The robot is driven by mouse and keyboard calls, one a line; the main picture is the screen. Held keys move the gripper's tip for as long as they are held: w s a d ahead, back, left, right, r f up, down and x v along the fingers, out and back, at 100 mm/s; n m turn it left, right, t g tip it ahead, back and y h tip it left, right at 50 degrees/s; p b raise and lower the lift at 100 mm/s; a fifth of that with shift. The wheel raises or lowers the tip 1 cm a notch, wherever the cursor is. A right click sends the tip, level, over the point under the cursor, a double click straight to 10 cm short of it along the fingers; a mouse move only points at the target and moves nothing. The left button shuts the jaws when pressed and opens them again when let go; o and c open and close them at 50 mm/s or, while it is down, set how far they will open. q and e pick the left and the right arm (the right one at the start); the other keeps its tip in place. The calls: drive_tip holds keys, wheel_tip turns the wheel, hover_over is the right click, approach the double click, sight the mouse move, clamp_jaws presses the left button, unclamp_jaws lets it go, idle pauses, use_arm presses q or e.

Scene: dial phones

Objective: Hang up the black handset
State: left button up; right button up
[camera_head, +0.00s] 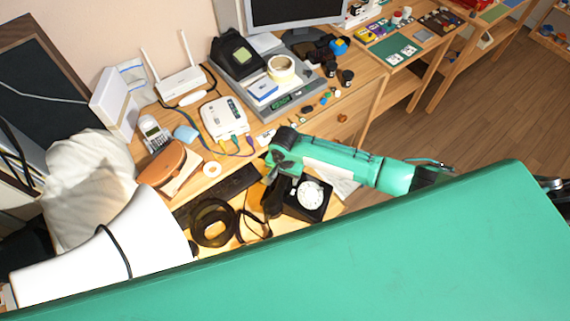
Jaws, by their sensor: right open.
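A black dial phone (308,196) with a round white dial stands near the front of the wooden desk. A dark, elongated shape that looks like the black handset (273,198) is just left of the phone; its exact rest and tilt are hard to make out. My right gripper (271,172) is at the end of the green arm, above and left of the phone, over the dark shape. Its jaws are open, and no object shows held in them. Whether it touches the handset cannot be told. My left gripper is not in view.
A black keyboard (222,190), a brown leather case (168,166), a white router (181,83) and a white box with cables (224,118) crowd the desk. Little free surface shows.

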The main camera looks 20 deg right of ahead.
wheel_tip(320, 180, up, 12)
drive_tip(key=b, duration=0.1)
drive_tip(key=shift+r+b, duration=0.25)
drive_tip(key=shift+b, duration=0.1)
idle(0.4)
